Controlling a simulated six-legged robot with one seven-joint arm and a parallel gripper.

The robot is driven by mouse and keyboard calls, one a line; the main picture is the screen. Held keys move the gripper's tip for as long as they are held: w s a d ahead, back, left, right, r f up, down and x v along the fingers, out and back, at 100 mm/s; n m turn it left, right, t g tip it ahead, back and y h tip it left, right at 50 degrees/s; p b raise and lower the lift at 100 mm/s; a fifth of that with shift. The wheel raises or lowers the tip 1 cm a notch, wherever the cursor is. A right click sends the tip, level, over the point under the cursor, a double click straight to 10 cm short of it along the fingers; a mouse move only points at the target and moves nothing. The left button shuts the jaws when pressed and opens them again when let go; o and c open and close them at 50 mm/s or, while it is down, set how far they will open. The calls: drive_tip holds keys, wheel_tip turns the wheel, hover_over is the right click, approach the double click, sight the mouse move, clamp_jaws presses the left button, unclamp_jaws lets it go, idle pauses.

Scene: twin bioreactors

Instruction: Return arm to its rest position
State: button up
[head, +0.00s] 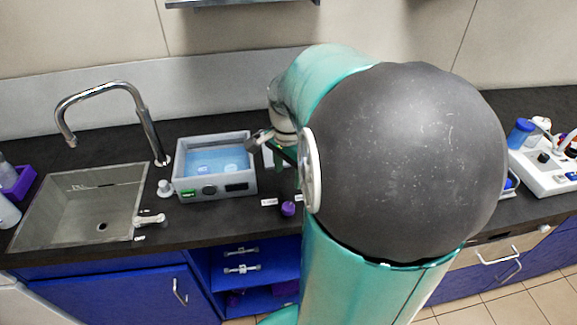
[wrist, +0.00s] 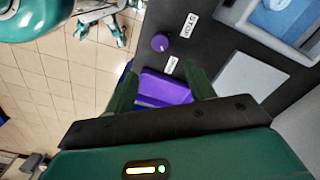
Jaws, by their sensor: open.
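My arm, teal with a large dark joint, fills the middle of the head view and hides much of the counter behind it. Only a small dark green part of my gripper shows there, just right of the water bath. In the wrist view my gripper (wrist: 162,86) is open, with its two green fingers spread wide. A purple block (wrist: 165,92) shows between and beyond the fingers. How far below them it lies, I cannot tell. No held object is visible.
The grey water bath (head: 214,195) with blue water stands by the sink (head: 85,208) and tap (head: 140,110). A purple knob (head: 288,208) is near the counter edge; it also shows in the wrist view (wrist: 160,42). White equipment (head: 548,170) stands at right. Blue shelves (head: 280,265) lie below.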

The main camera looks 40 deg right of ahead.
drive_tip(key=shift+r, duration=0.65)
drive_tip(key=shift+a, duration=0.1)
drive_tip(key=s+a+r+n+t, duration=0.1)
drive_tip(key=a+r+n+t, duration=0.1)
drive_tip(key=a+n, duration=0.4)
drive_tip(key=s+a+r+n+t, duration=0.1)
drive_tip(key=s+a+r+n, duration=0.1)
drive_tip(key=a+n, duration=0.4)
drive_tip(key=s+a+r+n+t, duration=0.1)
drive_tip(key=a+r+n+t, duration=0.1)
drive_tip(key=a+n, duration=0.4)
drive_tip(key=a+r, duration=0.1)
drive_tip(key=a, duration=0.3)
drive_tip(key=shift+s+a+r+t, duration=0.25)
drive_tip(key=shift+t, duration=0.05)
